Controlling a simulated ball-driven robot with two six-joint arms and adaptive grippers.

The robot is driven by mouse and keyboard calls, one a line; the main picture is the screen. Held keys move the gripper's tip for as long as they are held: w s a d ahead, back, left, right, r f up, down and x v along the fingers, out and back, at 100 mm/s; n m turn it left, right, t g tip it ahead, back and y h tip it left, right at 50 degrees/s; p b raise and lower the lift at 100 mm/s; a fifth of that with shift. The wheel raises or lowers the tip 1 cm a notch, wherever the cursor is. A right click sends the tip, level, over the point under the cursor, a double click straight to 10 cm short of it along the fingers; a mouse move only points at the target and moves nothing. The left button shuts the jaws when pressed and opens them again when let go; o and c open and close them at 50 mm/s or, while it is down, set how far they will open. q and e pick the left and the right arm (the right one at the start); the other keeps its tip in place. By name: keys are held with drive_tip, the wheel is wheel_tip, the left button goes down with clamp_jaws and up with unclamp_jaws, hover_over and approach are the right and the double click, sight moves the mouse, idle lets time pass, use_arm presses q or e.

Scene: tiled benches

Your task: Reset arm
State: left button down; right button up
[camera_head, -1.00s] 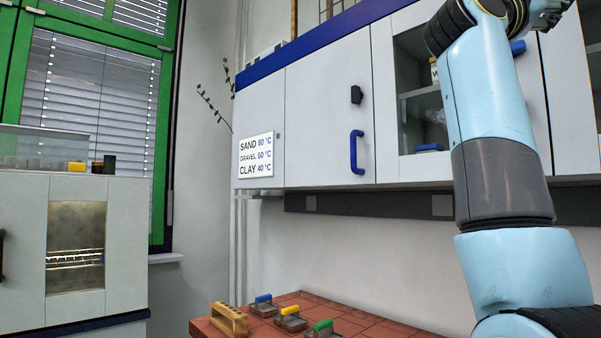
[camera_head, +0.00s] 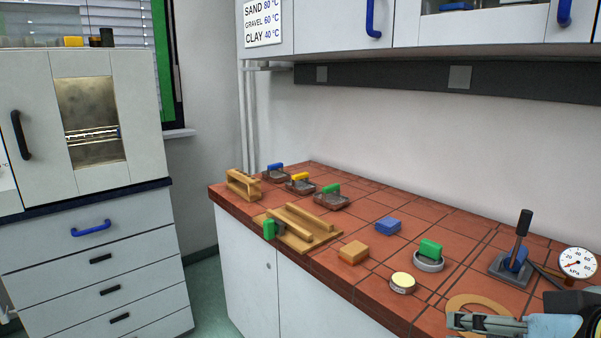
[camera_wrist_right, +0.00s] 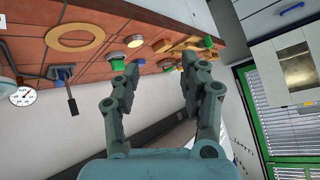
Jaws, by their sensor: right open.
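My right gripper (camera_wrist_right: 158,72) shows in the right wrist view with its two grey fingers spread apart and nothing held between them. In the head view, part of my right arm (camera_head: 545,326) shows at the bottom right corner, over the front of the tiled bench (camera_head: 395,268). My left gripper is out of view.
The bench bears a wooden rack (camera_head: 242,184), trays with coloured handles (camera_head: 332,198), a wooden stand (camera_head: 300,232), a blue block (camera_head: 387,225), an orange block (camera_head: 353,252), a round tin (camera_head: 402,283), a lever device (camera_head: 515,258), a dial gauge (camera_head: 578,263) and a flat ring (camera_head: 460,303).

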drive_tip(key=s+d+f+n+g+h, duration=0.1)
drive_tip(key=s+d+f+g+h, duration=0.15)
drive_tip(key=s+f, duration=0.35)
drive_tip(key=s+d+f+n+g+h, duration=0.1)
drive_tip(key=s+d+f+g, duration=0.25)
drive_tip(key=s, duration=0.55)
wheel_tip(320, 180, down, 36)
drive_tip(key=s+d+g+b, duration=0.1)
drive_tip(key=s+d+b, duration=0.2)
drive_tip(key=b, duration=0.6)
drive_tip(key=s+f+g+b, duration=0.1)
drive_tip(key=s+f+b, duration=0.5)
drive_tip(key=s+f, duration=1.1)
wheel_tip(320, 180, down, 3)
drive_tip(key=shift+s+d+r, duration=0.1)
drive_tip(key=shift+s+d, duration=0.1)
drive_tip(key=shift+d, duration=0.15)
